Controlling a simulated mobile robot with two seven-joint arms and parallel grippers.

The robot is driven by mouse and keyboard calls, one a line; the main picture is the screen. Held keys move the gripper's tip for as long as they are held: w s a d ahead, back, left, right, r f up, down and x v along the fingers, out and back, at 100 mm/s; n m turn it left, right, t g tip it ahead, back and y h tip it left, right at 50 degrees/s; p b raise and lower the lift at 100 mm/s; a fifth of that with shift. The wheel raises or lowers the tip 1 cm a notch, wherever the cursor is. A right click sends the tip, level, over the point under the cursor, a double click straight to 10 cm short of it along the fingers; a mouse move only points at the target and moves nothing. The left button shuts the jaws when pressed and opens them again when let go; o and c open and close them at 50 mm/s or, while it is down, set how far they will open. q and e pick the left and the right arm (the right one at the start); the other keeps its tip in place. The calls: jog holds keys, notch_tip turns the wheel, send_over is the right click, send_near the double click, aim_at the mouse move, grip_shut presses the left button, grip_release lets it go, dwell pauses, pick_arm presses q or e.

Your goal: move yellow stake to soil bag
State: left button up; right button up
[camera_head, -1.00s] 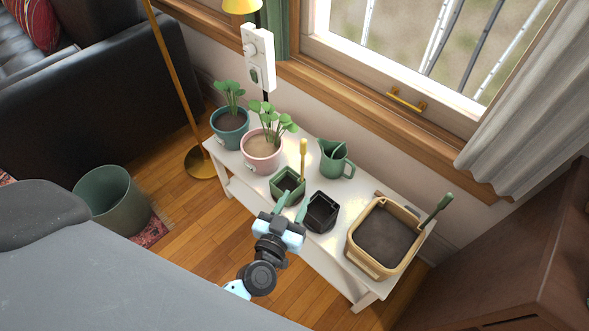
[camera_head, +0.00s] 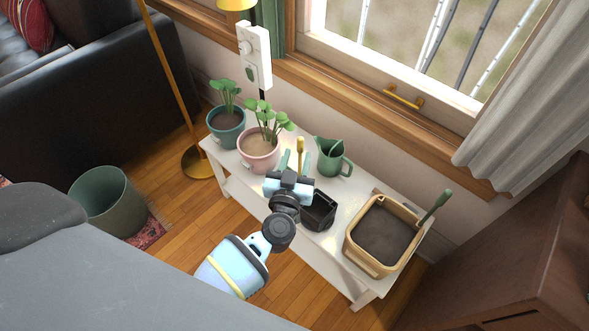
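The yellow stake (camera_head: 300,147) stands upright on the white bench; its lower part is hidden behind my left gripper (camera_head: 296,157). The green square pot around its foot is also hidden now. The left gripper's two green fingers are apart, one on each side of the stake in this view. I cannot tell whether they touch it. The soil bag (camera_head: 349,239) is a tan, open-topped container full of dark soil at the bench's right end, with a green-handled tool (camera_head: 435,206) sticking out at its right side. My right gripper is not in view.
A black square pot (camera_head: 319,211) stands just right of the gripper. A green watering can (camera_head: 331,160) is behind it. A pink pot (camera_head: 258,155) and a teal pot (camera_head: 225,128) with plants stand to the left on the white bench (camera_head: 345,205). A green bin (camera_head: 110,205) is on the floor.

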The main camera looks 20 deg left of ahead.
aim_at(300, 148)
pick_arm(q)
jog(key=shift+w+a, duration=0.25)
jog(key=shift+w, duration=1.05)
jog(key=shift+w+a, duration=0.2)
jog(key=shift+w, duration=1.05)
grip_shut()
